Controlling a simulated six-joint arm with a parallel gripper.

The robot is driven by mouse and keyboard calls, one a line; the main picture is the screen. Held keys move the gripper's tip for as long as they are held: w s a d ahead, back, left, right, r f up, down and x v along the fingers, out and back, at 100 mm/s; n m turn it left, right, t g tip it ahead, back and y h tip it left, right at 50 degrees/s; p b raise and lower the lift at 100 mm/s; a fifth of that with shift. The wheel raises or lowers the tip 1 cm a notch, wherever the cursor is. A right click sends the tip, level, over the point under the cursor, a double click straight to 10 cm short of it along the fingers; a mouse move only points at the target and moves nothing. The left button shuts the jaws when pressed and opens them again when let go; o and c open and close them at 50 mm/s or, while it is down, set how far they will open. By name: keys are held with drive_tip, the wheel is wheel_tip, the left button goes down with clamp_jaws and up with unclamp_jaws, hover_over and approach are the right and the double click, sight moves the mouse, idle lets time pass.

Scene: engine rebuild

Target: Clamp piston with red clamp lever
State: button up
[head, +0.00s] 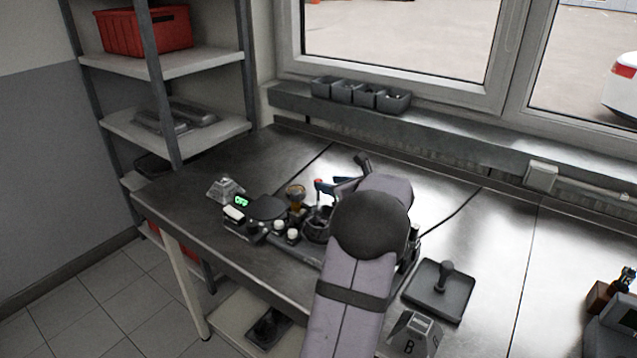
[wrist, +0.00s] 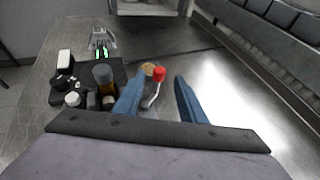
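The red clamp lever shows in the wrist view as a red knob (wrist: 159,73) on a bent silver rod. My gripper (wrist: 159,84) has two blue fingers, spread apart. The knob and rod appear between them, nearer the left finger; I cannot tell whether anything touches. In the head view a small red spot (head: 318,184) shows beside a blue fingertip, and my arm hides most of the gripper. A dark cylinder with an amber lower part (wrist: 104,82) stands left of the fingers. I cannot tell which part is the piston.
A square dark tray with a knob (head: 438,288) and a block marked B (head: 412,336) lie right of my arm. Grey bins (head: 360,94) line the sill. The bench behind is mostly clear.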

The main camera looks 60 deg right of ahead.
sight(318, 180)
drive_tip(key=shift+p+x, duration=1.05)
drive_tip(key=shift+x, duration=2.45)
drive_tip(key=shift+c, duration=0.6)
clamp_jaws()
